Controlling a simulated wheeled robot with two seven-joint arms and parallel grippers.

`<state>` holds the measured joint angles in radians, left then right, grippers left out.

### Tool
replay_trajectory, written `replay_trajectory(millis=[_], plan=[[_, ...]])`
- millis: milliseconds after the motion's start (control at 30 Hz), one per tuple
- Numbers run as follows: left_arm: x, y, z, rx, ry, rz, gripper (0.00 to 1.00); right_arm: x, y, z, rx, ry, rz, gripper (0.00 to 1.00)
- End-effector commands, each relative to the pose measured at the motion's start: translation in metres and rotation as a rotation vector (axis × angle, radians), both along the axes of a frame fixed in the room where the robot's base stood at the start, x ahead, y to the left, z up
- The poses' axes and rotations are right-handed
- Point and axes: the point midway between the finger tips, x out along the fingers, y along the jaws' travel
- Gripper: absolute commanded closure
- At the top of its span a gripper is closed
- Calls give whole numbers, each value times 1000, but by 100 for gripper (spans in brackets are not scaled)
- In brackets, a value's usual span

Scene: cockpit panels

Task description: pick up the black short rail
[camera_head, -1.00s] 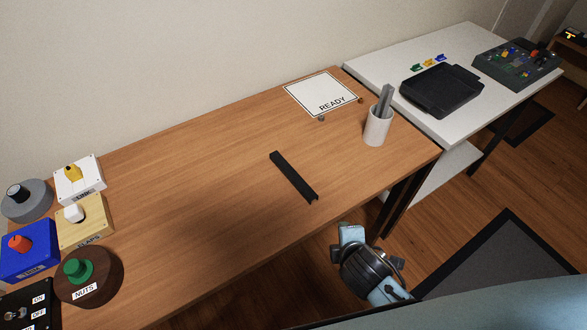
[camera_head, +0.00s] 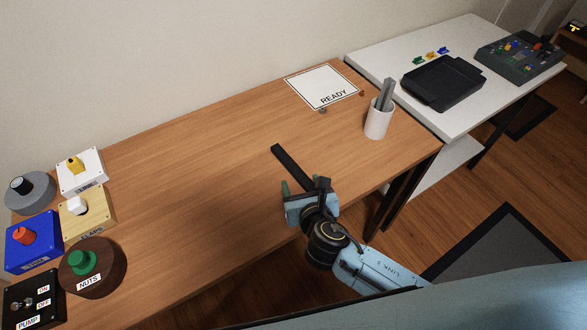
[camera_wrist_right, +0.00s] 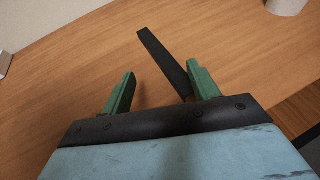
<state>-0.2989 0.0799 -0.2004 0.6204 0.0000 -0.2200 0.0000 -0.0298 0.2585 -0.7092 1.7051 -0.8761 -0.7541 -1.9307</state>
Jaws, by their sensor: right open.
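The black short rail (camera_head: 289,163) lies flat on the wooden table, near its front edge, in the head view. Its near end is hidden behind my right gripper (camera_head: 303,188). In the right wrist view the rail (camera_wrist_right: 163,62) runs from upper middle down toward the right finger. My right gripper, with green fingers, also shows there (camera_wrist_right: 160,88). It is open and empty, with the rail's near part between the fingers in the picture, close to the right one. I cannot tell how high the fingers are above the table. My left gripper is not in view.
A white cup (camera_head: 378,120) with grey strips stands at the table's right end, near the READY sheet (camera_head: 321,84). Several labelled knob boxes, including the NUTS knob (camera_head: 91,268), fill the left end. A white table (camera_head: 405,55) holds a black tray (camera_head: 443,84). The middle is clear.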

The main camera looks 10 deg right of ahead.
Motion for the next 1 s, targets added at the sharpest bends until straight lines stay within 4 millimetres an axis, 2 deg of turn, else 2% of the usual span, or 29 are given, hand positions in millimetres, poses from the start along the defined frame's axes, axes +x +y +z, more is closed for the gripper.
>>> replay_trajectory(millis=[100, 367, 633, 967, 1000], plan=[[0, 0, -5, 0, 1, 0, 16, 20, 0, -9, 2, -1, -3, 40], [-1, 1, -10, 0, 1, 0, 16, 37, 0, -17, 3, 1, -2, 40], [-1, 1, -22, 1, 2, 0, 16, 70, 1, -36, 4, 1, -4, 40], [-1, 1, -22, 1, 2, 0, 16, 77, 1, -38, 5, 2, -2, 40], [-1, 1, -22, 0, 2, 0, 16, 77, 2, -38, 5, 2, -2, 44]])
